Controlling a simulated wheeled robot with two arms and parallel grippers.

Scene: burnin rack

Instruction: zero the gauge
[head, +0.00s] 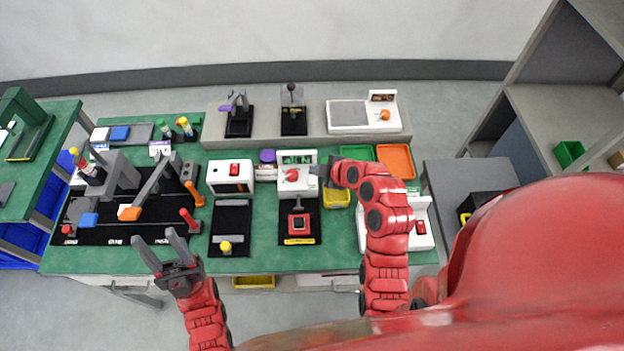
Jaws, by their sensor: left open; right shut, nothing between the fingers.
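No label readable in the head view tells me for certain which device is the gauge. A white box (298,188) with a green panel and a red round knob (292,175) stands mid-table. My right gripper (320,171) is shut and empty, close beside the right side of this box; its fingertips are small, and I cannot tell whether they touch it. A black stand with a red block (299,222) is in front of the box. My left gripper (162,251) is open and empty near the table's front edge at left, away from these devices.
A white box with a red display (231,176) stands left of centre. A black fixture board (100,232) fills the left. Green and orange trays (396,160) and a yellow bin (337,198) lie near my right arm. A scale-like white device (349,115) stands on the back shelf.

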